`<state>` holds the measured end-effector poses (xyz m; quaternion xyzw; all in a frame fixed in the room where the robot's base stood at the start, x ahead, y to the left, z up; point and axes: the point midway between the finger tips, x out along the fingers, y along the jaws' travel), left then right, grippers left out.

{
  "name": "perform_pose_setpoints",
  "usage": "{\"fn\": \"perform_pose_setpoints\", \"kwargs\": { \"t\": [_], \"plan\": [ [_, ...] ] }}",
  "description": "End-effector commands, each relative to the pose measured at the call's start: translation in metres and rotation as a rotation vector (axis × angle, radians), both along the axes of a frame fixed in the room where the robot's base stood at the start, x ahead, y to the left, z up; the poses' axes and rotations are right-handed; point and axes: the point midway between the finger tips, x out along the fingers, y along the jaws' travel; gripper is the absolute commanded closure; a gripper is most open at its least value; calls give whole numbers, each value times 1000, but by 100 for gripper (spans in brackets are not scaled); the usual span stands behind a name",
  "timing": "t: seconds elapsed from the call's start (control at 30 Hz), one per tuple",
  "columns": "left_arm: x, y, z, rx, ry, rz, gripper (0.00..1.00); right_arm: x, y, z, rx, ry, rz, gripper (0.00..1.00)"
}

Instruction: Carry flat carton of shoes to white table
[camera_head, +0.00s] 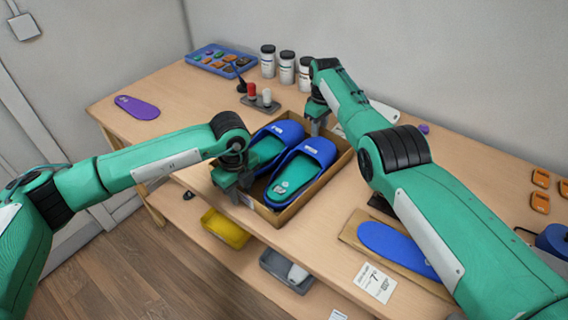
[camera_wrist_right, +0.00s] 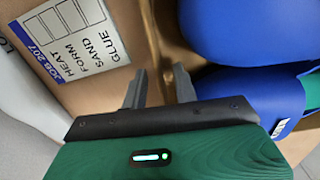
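The flat carton (camera_head: 335,170) is a shallow brown box on the wooden table, holding two blue shoes (camera_head: 313,162) with green insoles. My left gripper (camera_head: 240,182) points down at the carton's near-left wall; its fingers are too obscured to tell their gap. My right gripper (camera_head: 318,118) is at the carton's far wall. In the right wrist view, the right gripper's fingers (camera_wrist_right: 160,75) stand apart, with the carton's edge (camera_wrist_right: 151,28) running between them and the blue shoes (camera_wrist_right: 235,35) beside it. No white table shows.
The wooden table (camera_head: 455,160) also bears a blue tray (camera_head: 222,60), several jars (camera_head: 287,67), a purple insole (camera_head: 137,107) and a blue insole (camera_head: 398,248). A job card (camera_wrist_right: 65,38) lies beside the carton. Yellow (camera_head: 226,228) and grey bins (camera_head: 286,270) sit below.

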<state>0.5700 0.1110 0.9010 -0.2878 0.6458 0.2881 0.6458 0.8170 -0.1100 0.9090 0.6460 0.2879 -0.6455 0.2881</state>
Motion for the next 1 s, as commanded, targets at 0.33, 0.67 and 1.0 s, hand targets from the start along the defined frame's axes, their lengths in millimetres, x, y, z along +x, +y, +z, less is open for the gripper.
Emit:
{"fn": "perform_pose_setpoints", "kwargs": {
  "t": [0.33, 0.67, 1.0],
  "plan": [
    [0, 0, -1, 0, 0, 0, 85, 0, 0, -1, 1, 1, 0, 85],
    [0, 0, 0, 0, 0, 0, 100, 0, 0, -1, 0, 1, 0, 100],
    [0, 0, 8, -1, -1, 0, 100, 0, 0, 8, 0, 0, 0, 100]
  ]
}}
